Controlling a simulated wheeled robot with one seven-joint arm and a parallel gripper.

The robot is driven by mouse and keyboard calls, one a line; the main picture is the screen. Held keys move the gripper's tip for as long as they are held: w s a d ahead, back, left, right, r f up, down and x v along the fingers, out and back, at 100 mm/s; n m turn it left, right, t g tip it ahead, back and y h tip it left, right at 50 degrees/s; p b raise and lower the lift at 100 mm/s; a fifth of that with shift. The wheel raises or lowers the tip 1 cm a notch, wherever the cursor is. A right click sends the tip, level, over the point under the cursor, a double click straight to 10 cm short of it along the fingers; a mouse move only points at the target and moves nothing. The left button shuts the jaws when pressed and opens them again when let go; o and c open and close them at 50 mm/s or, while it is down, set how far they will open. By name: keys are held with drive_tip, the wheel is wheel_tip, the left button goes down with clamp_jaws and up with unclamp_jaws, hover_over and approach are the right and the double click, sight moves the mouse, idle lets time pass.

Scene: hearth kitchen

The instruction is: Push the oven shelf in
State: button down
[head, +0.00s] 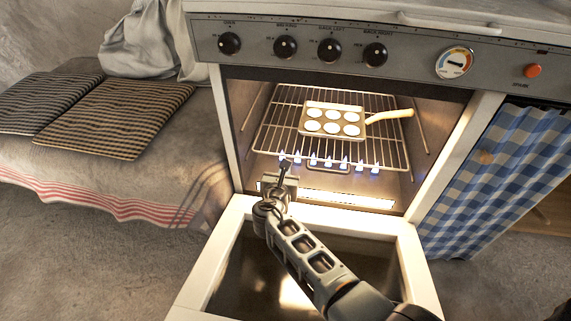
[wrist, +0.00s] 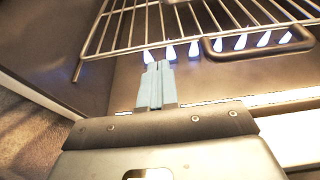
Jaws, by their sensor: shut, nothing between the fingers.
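The oven shelf (head: 270,132) is a wire rack inside the lit oven, level with its front edge near the opening. It bears a small metal tray (head: 334,138) with several pale rounds. In the wrist view the shelf (wrist: 130,30) fills the top, with a dark looped bar (wrist: 255,52) at its front. My gripper (head: 284,163) is shut and empty at the oven mouth, left of the shelf's middle. In the wrist view its fingertips (wrist: 160,68) are close together just short of the front wire; I cannot tell whether they touch it.
The oven door (head: 213,263) is open, folded down beneath my arm. A pale handle (head: 389,116) sticks out right of the tray. A checked curtain (head: 497,165) hangs at right; a cloth-covered bench (head: 180,140) stands at left.

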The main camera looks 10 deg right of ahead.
drive_tip(key=p+v, duration=0.4)
drive_tip(key=v, duration=0.6)
drive_tip(key=shift+s+p, duration=0.15)
drive_tip(key=shift+p, duration=0.15)
drive_tip(key=shift+a, duration=0.15)
